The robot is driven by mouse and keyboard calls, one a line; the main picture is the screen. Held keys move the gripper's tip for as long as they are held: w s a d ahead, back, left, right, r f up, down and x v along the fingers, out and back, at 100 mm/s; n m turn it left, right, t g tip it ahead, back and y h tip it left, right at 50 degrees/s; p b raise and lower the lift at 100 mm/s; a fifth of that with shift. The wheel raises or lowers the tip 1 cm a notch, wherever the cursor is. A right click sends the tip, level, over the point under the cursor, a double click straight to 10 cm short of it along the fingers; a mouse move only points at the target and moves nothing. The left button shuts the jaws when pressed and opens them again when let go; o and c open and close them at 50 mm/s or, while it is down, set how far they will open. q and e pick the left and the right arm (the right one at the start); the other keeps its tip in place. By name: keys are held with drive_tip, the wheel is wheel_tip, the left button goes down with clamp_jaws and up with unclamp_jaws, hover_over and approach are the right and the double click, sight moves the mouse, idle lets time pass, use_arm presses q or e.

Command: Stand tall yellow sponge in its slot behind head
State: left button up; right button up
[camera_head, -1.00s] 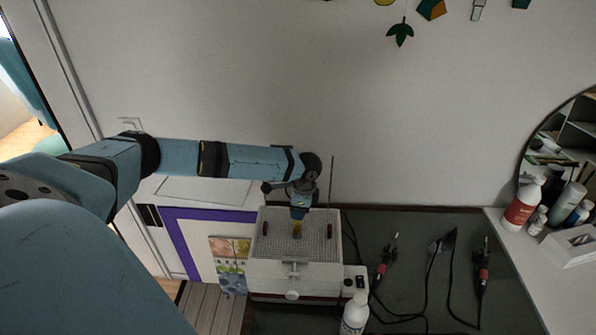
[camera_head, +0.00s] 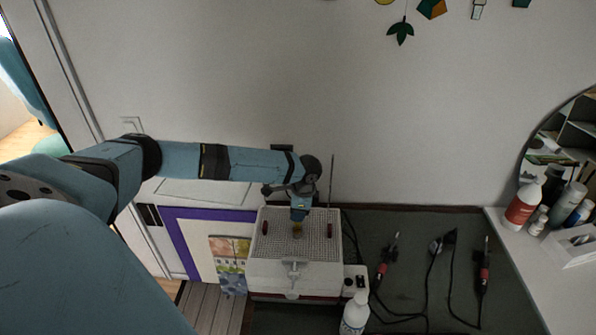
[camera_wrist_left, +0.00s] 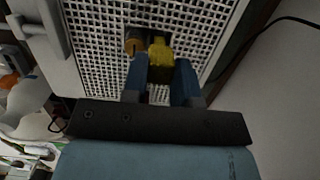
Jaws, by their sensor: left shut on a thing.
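The yellow sponge (camera_wrist_left: 158,58) is between the fingers of my left gripper (camera_wrist_left: 160,75), which is shut on it. In the head view my left gripper (camera_head: 299,215) is over the middle of the machine's perforated top plate (camera_head: 281,246). Beside the sponge in the left wrist view is a brown-orange round part, the head (camera_wrist_left: 134,45). A dark opening in the plate shows around the head and sponge. I cannot tell how deep the sponge sits, as the fingers hide its lower part. My right gripper is not in view.
Two dark red posts, left (camera_head: 265,228) and right (camera_head: 330,230), flank the gripper on the plate. A white bottle (camera_head: 355,313) stands at the machine's front right. Red-handled tools (camera_head: 383,268) with black cables lie on the dark mat to the right. The wall is close behind.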

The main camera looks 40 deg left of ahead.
use_arm(q)
drive_tip(key=shift+f, duration=0.9)
